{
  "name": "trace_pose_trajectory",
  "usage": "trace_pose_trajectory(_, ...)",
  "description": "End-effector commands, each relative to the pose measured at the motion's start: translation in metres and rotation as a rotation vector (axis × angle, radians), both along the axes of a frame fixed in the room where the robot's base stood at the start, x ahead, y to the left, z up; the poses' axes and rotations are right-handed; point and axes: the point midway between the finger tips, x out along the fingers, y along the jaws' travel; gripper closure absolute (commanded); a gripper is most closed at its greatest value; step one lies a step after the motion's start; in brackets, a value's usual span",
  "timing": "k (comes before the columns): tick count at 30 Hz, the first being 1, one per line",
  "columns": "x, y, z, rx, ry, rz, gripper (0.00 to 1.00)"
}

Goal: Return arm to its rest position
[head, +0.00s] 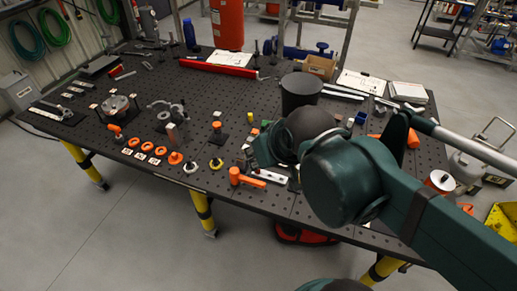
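My dark green arm comes in from the lower right and reaches over the right half of the black perforated table (255,210). Its large rounded joint and dark links cover part of the tabletop. I cannot make out my gripper's fingers; the end of the arm is hidden behind its own links. A green shape beside the arm is partly covered, and I cannot tell what it is.
An orange-handled tool (245,178), orange rings (175,158) and small parts lie along the near edge. A black cylindrical container (299,92) stands near the arm. A red bar (218,69), a cardboard box (319,67) and a red cylinder (227,25) are at the back.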

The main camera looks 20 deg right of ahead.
Motion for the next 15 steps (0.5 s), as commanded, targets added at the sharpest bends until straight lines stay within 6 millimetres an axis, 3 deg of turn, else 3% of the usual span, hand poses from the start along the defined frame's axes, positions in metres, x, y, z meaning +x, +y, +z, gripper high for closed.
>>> trace_pose_trajectory(8,0.000,0.000,-0.014,-0.001,0.000,0.001,0.70)
trace_pose_trajectory(15,0.000,0.000,-0.046,-0.001,0.000,0.001,0.70)
